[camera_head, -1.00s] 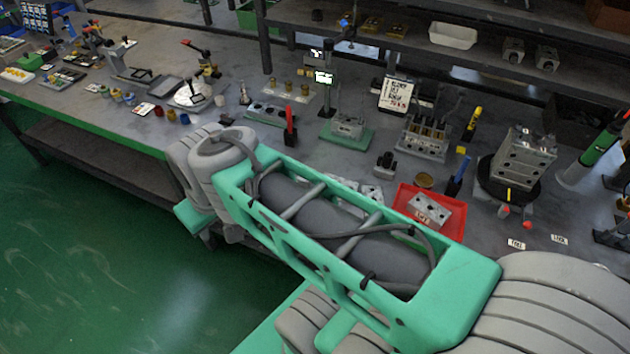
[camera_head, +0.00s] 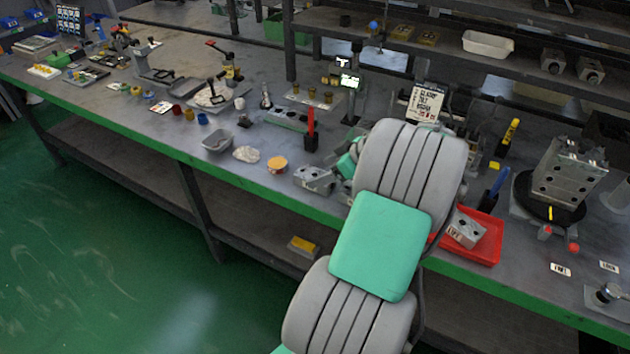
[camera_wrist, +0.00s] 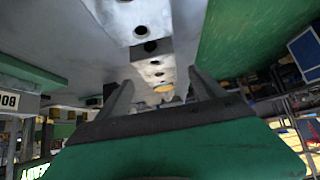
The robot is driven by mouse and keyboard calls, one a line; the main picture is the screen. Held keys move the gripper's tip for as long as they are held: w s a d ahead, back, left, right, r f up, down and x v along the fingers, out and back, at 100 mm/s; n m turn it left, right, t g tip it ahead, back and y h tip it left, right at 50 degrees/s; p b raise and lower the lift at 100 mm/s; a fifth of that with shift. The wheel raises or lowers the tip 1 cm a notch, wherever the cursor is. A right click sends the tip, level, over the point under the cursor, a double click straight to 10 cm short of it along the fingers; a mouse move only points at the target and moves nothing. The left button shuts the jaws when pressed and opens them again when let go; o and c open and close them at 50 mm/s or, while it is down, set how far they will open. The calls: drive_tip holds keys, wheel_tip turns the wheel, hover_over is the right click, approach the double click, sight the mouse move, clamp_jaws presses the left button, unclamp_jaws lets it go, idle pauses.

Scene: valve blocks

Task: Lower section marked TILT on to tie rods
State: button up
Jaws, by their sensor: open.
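My gripper (camera_wrist: 163,95) is open in the wrist view, with nothing between its fingertips. Beyond the fingers is a row of grey metal blocks with round dark holes (camera_wrist: 150,48), apart from the fingers. A grey block (camera_head: 465,230) with a white label sits in a red tray (camera_head: 486,249); the label is too small to read surely. Another grey block (camera_head: 314,178) lies left of my arm. A stacked grey valve block (camera_head: 566,172) stands on a black round plate at right. I cannot make out a TILT mark on any section or clear tie rods.
Label cards (camera_head: 561,269) lie at the bench's front right. A red upright tool (camera_head: 310,130), a grey bin (camera_head: 217,141) and an orange disc (camera_head: 277,165) stand left of my arm. A printed sign (camera_head: 425,102) is behind it. The shelf above the bench holds a white tray (camera_head: 488,43).

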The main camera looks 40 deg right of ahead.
sight(316, 175)
drive_tip(key=x, duration=0.4)
drive_tip(key=shift+w+f, duration=0.2)
drive_tip(key=shift+f, duration=0.2)
clamp_jaws()
idle(0.4)
drive_tip(key=shift+r, duration=0.1)
